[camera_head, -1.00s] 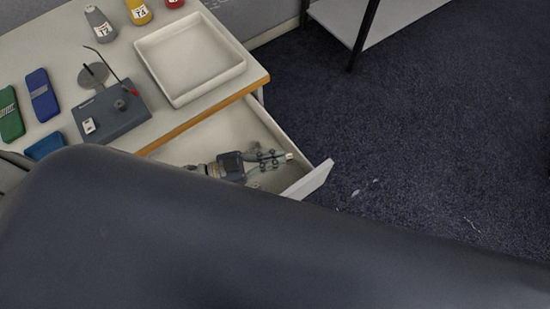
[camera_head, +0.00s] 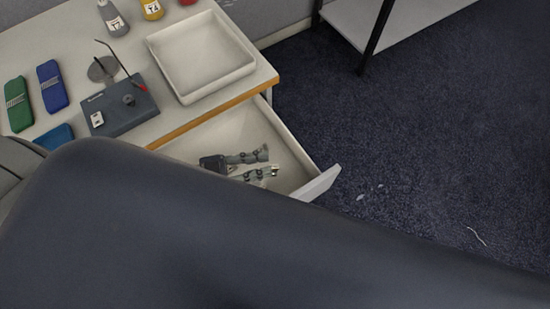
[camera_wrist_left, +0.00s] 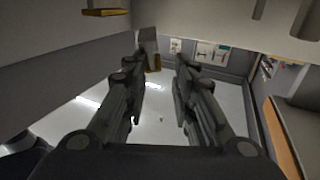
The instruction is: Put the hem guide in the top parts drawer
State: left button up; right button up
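The parts drawer (camera_head: 291,150) is pulled open below the table's orange-brown edge. My left gripper (camera_head: 268,161) is over or inside it, partly hidden by my own dark arm; its height above the drawer floor is hard to tell. Its two fingers stand apart, also in the left wrist view (camera_wrist_left: 160,72). A small grey and brown piece (camera_wrist_left: 152,60), perhaps the hem guide, shows by the left-hand fingertip in that view; I cannot tell whether it touches. I cannot make out the hem guide for sure in the head view. My right gripper is not in view.
A white tray (camera_head: 201,88) stands on the table above the drawer. Left of it are a grey device (camera_head: 130,112), blue (camera_head: 52,86) and green (camera_head: 18,104) pieces, and bottles at the back.

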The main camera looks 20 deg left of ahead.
pick_arm(q)
jog(key=shift+s+a+r, duration=0.1)
jog(key=shift+s+a, duration=0.15)
jog(key=shift+a, duration=0.35)
jog(key=o, duration=1.8)
notch_tip(320, 180, up, 10)
jog(key=shift+c, duration=0.6)
grip_shut()
